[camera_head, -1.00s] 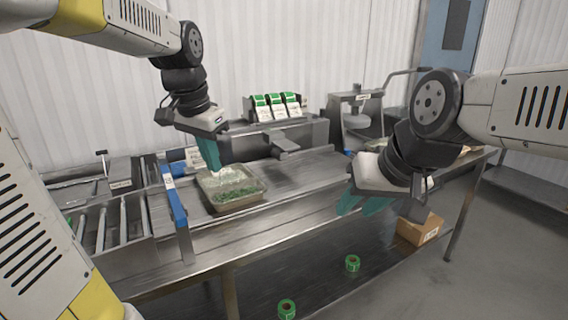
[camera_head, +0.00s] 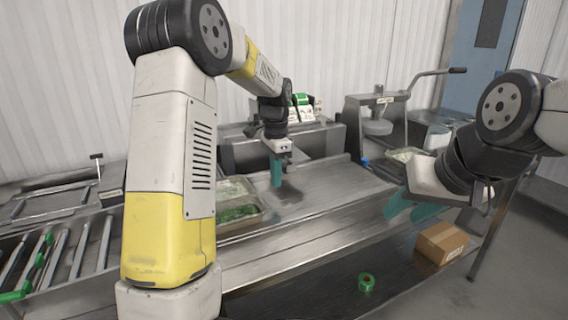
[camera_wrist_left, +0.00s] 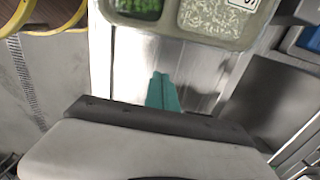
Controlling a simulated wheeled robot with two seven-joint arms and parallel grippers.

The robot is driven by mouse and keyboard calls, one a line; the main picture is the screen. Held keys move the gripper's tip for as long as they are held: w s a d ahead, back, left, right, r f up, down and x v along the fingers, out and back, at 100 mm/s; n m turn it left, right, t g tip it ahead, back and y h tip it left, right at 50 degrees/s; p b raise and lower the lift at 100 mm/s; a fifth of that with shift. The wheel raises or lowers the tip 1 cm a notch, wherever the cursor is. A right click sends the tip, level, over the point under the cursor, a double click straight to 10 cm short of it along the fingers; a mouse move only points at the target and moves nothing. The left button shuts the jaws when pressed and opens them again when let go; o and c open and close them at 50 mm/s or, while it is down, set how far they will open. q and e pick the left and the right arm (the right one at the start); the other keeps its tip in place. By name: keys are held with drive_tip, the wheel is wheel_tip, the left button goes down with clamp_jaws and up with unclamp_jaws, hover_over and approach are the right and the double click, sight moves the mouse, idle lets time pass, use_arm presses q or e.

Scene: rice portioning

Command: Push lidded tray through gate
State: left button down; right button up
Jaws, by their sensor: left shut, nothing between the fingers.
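The tray (camera_head: 252,218) sits on the steel counter, partly hidden behind my left arm in the head view. In the left wrist view the tray (camera_wrist_left: 184,33) shows a green compartment, a white rice-like one and a corner label. My left gripper (camera_head: 277,180) is shut and empty, pointing down just right of the tray. In the left wrist view its fingertips (camera_wrist_left: 162,78) are apart from the tray's edge. My right gripper (camera_head: 411,210) is open and empty, in front of the counter's right part. I cannot make out the gate in the head view; my left arm may hide it.
A press with a lever (camera_head: 378,112) stands at the back right, with another tray (camera_head: 405,155) beside it. Rollers (camera_head: 75,250) lie at left. A cardboard box (camera_head: 442,243) and a green roll (camera_head: 366,282) are below. The counter right of my left gripper is clear.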

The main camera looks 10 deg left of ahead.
use_arm(q)
drive_tip(key=f, duration=0.3)
drive_tip(key=shift+s+a, duration=0.15)
drive_tip(key=shift+a, duration=0.15)
drive_tip(key=shift+s+a, duration=0.45)
drive_tip(key=shift+a, duration=0.2)
drive_tip(key=shift+s+a, duration=0.45)
drive_tip(key=shift+a, duration=0.15)
drive_tip(key=shift+s+a, duration=0.1)
drive_tip(key=shift+a, duration=0.1)
drive_tip(key=s+a, duration=0.4)
drive_tip(key=a, duration=0.2)
drive_tip(key=s+a, duration=0.4)
drive_tip(key=a, duration=0.3)
drive_tip(key=s+a, duration=0.5)
drive_tip(key=a, duration=0.2)
drive_tip(key=shift+d, duration=0.1)
